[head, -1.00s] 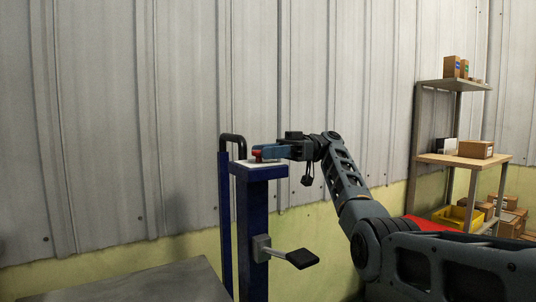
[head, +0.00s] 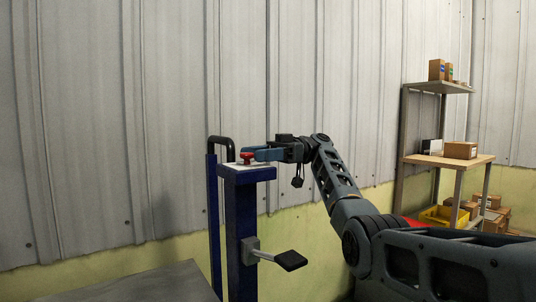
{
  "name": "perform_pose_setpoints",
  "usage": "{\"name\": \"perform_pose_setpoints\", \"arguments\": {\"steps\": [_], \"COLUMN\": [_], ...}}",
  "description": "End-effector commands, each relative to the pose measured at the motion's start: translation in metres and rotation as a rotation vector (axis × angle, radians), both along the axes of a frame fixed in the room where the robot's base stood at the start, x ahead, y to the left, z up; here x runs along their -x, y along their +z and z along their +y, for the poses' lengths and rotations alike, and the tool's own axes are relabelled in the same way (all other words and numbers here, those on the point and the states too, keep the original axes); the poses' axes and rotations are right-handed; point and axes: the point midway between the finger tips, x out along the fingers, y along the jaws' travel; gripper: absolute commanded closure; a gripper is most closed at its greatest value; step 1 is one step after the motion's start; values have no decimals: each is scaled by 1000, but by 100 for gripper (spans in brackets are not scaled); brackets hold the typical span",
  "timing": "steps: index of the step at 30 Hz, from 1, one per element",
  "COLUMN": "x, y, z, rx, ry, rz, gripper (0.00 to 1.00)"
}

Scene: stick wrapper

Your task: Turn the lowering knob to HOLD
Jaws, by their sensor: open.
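The red lowering knob (head: 247,158) stands on a small light plate (head: 237,166) on top of the blue post (head: 241,215). My gripper (head: 256,154) reaches in from the right, level with the knob. Its blue fingers point left and their tips are at or just beside the knob's right side. The jaws are open; the gap between them is hard to see from this angle. I cannot tell whether the fingers touch the knob. The knob's setting and any HOLD marking are too small to read.
A black handle (head: 222,142) rises behind the post's left side. A lever with a black pedal (head: 291,260) juts right from the post. A grey flat surface (head: 140,285) lies at lower left. A shelf (head: 452,160) with boxes and a yellow bin (head: 436,216) stands at right.

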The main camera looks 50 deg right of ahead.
Motion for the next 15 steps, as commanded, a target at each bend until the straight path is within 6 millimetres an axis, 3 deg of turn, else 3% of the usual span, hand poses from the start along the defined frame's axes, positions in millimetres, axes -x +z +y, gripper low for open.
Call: {"name": "perform_pose_setpoints", "arguments": {"steps": [9,15], "x": [13,15], "y": [0,0], "z": [-48,-59], "rx": [2,1], "ry": [-8,2], "rz": [5,2], "gripper": [42,42]}}
